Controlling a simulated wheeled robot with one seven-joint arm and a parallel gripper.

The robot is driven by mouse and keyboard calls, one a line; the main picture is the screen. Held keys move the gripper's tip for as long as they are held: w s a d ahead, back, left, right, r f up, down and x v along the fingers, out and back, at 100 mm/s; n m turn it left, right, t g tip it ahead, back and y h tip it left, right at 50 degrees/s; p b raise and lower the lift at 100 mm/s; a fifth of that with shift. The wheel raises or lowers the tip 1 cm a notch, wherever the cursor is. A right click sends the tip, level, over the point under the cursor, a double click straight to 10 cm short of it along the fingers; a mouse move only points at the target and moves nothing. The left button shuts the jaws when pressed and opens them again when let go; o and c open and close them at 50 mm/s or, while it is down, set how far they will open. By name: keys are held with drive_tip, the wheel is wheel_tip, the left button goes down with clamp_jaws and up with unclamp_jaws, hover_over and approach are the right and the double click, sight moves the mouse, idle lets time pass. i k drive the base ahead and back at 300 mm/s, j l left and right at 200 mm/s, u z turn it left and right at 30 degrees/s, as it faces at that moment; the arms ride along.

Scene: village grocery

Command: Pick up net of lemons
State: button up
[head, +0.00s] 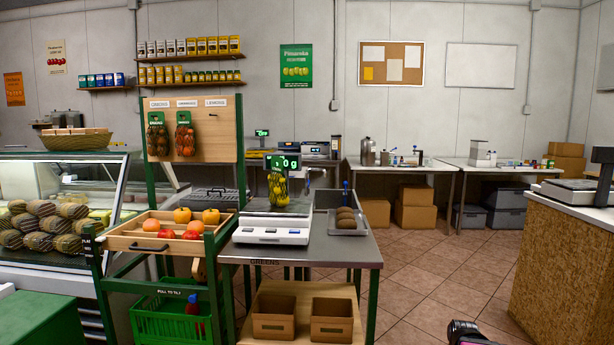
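A net of yellow lemons (278,189) is upright at the scale (272,229) on the metal table, just below the scale's green display. I cannot tell whether it rests on the scale's plate or hangs. The display (283,163) seems to read 0 g. A dark rounded piece, probably part of my arm, shows at the bottom edge right of centre, well apart from the lemons. My gripper's fingers are not visible.
A wooden board (212,140) holds two nets of fruit; its LEMONS place is bare. A tray with brown items (347,222) lies right of the scale. A fruit drawer (158,239) juts out at left. Floor (440,270) is clear at right, before a counter (563,262).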

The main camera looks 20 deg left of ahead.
sight(278, 189)
drive_tip(key=u, duration=1.3)
